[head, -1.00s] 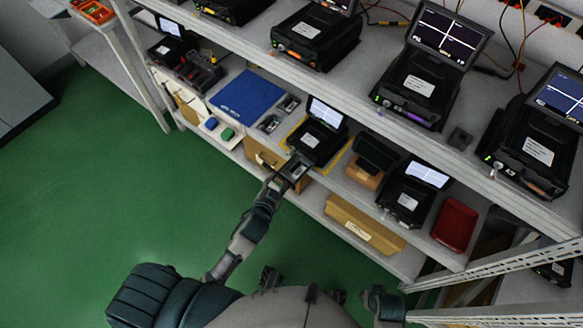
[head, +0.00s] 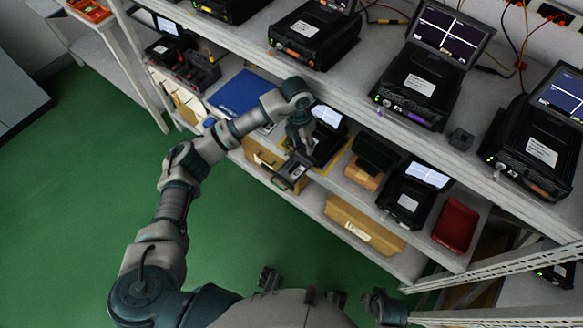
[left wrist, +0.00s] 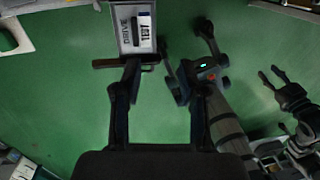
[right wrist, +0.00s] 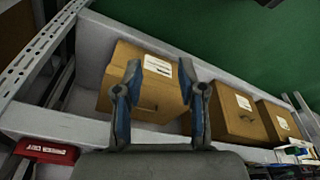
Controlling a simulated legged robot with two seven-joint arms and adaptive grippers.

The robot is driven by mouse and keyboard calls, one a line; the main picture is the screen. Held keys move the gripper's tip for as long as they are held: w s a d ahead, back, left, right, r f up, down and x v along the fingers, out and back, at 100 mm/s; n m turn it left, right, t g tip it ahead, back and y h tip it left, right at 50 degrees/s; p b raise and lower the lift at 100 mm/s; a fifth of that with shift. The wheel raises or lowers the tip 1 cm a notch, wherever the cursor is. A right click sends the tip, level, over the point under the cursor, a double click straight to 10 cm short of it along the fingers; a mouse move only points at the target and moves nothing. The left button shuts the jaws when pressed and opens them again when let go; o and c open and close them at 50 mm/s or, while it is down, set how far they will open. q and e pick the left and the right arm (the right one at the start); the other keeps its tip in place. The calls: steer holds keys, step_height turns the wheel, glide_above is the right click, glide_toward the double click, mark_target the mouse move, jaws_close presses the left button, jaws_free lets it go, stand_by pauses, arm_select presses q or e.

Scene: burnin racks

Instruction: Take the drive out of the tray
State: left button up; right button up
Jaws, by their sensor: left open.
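The drive tray (head: 283,180) sticks out from the front of the black unit (head: 330,132) with a lit screen on the lower shelf. In the left wrist view, the grey drive (left wrist: 127,32), marked DRIVE with a white label, lies in the tray, and the tray's handle bar (left wrist: 104,63) is at its near end. My left gripper (head: 302,148) is over the tray, pointing down. In the left wrist view its fingers (left wrist: 160,78) are apart and empty, with the drive beyond them. My right gripper (right wrist: 160,75) is open and empty, facing a cardboard box.
A blue mat (head: 238,94) lies left of the unit. Another black unit (head: 408,198) and a red bin (head: 456,225) are to its right. The upper shelf (head: 370,103) with more units overhangs behind. A cardboard box (right wrist: 148,90) shows below. The green floor is clear.

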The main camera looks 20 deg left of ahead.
arm_select(q)
steer(key=a+y, duration=0.1)
steer(key=a, duration=0.1)
steer(key=b, duration=0.2)
glide_above(294, 168)
steer(key=shift+y, duration=0.3)
steer(key=f, duration=1)
steer(key=shift+w+f, duration=0.1)
steer(key=shift+w, duration=0.25)
steer(key=shift+a+f, duration=0.15)
steer(key=shift+f, duration=0.2)
steer(key=f, duration=0.3)
steer(key=f+b, duration=0.1)
steer(key=shift+s+d+f, duration=0.3)
steer(key=shift+f, duration=0.05)
steer(key=shift+w+f, duration=0.1)
steer(key=shift+f, duration=0.15)
steer(key=shift+a, duration=0.55)
steer(key=shift+c, duration=0.9)
jaws_close()
steer(key=shift+d, duration=0.35)
arm_select(e)
steer(key=w+r+t+y, duration=0.1)
steer(key=w+r+t, duration=0.2)
steer(key=w, duration=0.3)
steer(key=shift+a+r+t, duration=0.25)
steer(key=shift+a+t, duration=0.15)
steer(key=shift+a, duration=0.05)
